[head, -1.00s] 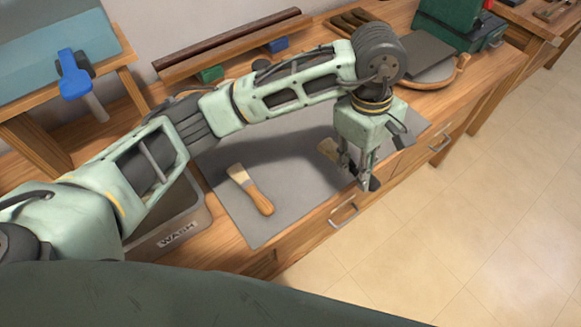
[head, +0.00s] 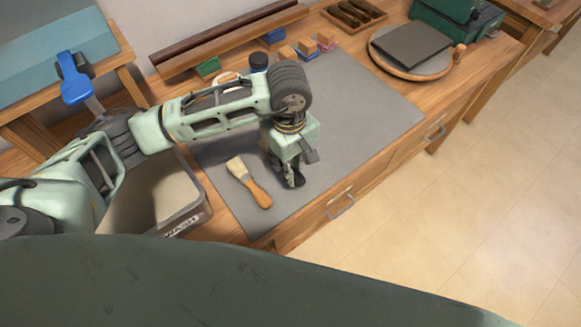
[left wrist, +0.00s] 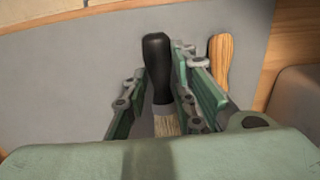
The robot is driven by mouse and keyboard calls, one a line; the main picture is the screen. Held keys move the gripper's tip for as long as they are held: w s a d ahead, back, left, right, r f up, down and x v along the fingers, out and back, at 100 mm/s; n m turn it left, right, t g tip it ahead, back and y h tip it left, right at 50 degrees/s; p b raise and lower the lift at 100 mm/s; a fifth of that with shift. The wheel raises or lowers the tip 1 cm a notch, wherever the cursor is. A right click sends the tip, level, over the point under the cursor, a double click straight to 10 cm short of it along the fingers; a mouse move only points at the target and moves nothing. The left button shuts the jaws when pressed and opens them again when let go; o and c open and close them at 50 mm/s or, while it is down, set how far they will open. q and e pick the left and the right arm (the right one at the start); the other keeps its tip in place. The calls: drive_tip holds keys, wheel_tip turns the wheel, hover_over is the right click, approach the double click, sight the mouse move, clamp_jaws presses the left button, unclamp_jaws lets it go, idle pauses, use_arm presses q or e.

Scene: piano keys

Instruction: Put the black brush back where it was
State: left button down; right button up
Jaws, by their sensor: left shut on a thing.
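My left gripper (head: 291,180) is shut on the black brush (left wrist: 157,68), over the grey mat (head: 370,115). In the left wrist view the brush's black handle stands out between the fingers (left wrist: 158,95), with its pale bristles toward the palm. In the head view the gripper mostly hides the brush; a dark bit of handle (head: 299,182) shows at the fingertips. I cannot tell whether it touches the mat. A wooden-handled brush (head: 258,194) lies on the mat just left of the gripper; its handle also shows in the left wrist view (left wrist: 222,60). My right gripper is not in view.
A grey bin marked WASH (head: 200,215) stands left of the mat. Small coloured blocks (head: 306,47), a dark-lidded jar (head: 259,62) and a tool tray (head: 354,13) are at the back. A round board (head: 445,70) is at the back right. The mat's right part is clear.

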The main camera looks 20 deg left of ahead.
use_arm(q)
wheel_tip(320, 180, down, 3)
drive_tip(key=shift+f+p, duration=0.2)
drive_tip(key=shift+p, duration=0.3)
drive_tip(key=shift+f, duration=0.1)
drive_tip(key=shift+f, duration=0.1)
drive_tip(key=c, duration=1.5)
unclamp_jaws()
drive_tip(key=shift+o, duration=0.2)
